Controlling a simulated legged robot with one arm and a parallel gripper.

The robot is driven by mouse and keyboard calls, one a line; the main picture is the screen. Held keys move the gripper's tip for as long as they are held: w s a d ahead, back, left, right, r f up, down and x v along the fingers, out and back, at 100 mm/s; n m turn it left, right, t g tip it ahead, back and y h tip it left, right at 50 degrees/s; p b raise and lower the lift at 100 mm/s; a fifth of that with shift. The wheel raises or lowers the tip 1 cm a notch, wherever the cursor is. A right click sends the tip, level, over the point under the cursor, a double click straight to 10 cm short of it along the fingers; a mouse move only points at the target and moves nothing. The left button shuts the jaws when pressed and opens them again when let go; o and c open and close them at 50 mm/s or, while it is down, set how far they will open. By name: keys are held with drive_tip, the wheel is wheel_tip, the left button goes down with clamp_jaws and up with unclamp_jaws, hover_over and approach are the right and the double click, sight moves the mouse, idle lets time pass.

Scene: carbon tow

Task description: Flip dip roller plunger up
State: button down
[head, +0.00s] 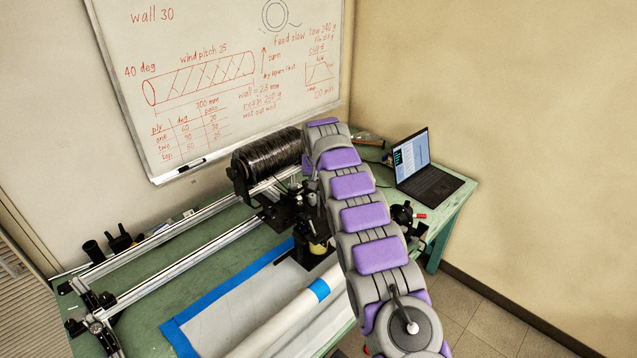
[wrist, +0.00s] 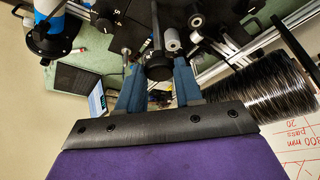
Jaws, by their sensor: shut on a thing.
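In the wrist view, my gripper (wrist: 157,82) reaches forward with its two blue fingers on either side of a black cylindrical knob (wrist: 158,68). The knob looks like the dip roller plunger, with a thin black stem rising from it in the picture. The fingers are shut on it. Small grey rollers (wrist: 172,40) of the black carriage sit just beyond, to the right. In the head view, the carriage (head: 288,213) stands on the rails, and my arm covers my gripper and the plunger. Whether the plunger is up or down is not clear.
A black fibre-wound mandrel (head: 267,162) lies left of my arm, near the whiteboard (head: 220,75). Silver rails (head: 180,230) cross the green table (head: 150,295). An open laptop (head: 425,172) sits at right. A white roll (head: 280,325) lies in front.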

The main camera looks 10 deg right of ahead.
drive_tip(key=shift+w+r, duration=0.1)
drive_tip(key=shift+r, duration=0.15)
drive_tip(key=c, duration=1.2)
unclamp_jaws()
drive_tip(key=o, duration=0.3)
drive_tip(key=shift+a, duration=0.1)
drive_tip(key=shift+o, duration=0.8)
drive_tip(key=shift+f, duration=0.1)
drive_tip(key=v, duration=1.7)
drive_tip(key=shift+a, duration=0.1)
